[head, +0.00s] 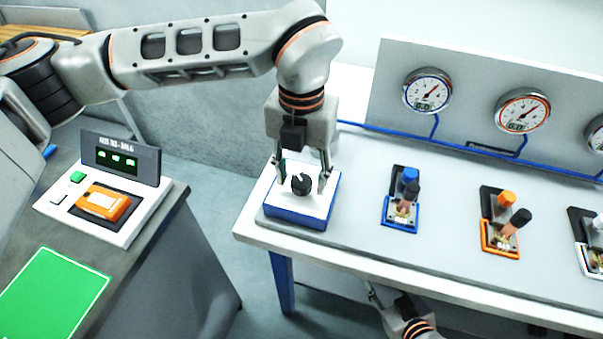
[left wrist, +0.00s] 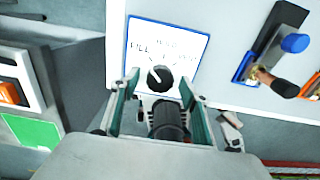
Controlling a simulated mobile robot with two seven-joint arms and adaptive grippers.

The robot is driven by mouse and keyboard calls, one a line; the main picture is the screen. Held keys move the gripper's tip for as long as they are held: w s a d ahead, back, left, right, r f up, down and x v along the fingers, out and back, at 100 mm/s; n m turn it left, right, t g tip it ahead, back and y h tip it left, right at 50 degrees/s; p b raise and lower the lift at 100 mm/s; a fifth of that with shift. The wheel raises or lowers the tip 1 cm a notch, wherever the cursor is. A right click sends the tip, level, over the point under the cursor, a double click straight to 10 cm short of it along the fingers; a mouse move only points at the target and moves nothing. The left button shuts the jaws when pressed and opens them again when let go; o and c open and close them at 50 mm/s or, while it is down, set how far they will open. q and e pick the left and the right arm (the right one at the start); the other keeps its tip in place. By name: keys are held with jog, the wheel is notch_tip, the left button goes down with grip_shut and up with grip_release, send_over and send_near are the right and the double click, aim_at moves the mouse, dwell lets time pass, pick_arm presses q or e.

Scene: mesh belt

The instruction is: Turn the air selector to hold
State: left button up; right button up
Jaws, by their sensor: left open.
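The air selector is a black round knob (head: 301,185) on a white-topped blue box (head: 297,217) at the bench's left end. In the left wrist view the knob (left wrist: 160,79) has a pale mark pointing toward the upper left. Lettering on its plate (left wrist: 180,36) reads FILL at left; a blurred word is above. My left gripper (head: 300,176) is open, pointing down, with one finger on each side of the knob. I cannot tell whether the fingers touch it. My right gripper (head: 385,296) shows partly below the bench's front edge; its opening is unclear.
Blue (head: 402,200) and orange (head: 500,222) valve units stand right of the box, with a white one at the edge. Gauges (head: 427,91) are on the panel behind. A side counter at left carries an orange device (head: 104,202) and a green mat (head: 52,296).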

pick_arm(q)
jog(key=shift+f, duration=0.15)
jog(key=c, duration=1.1)
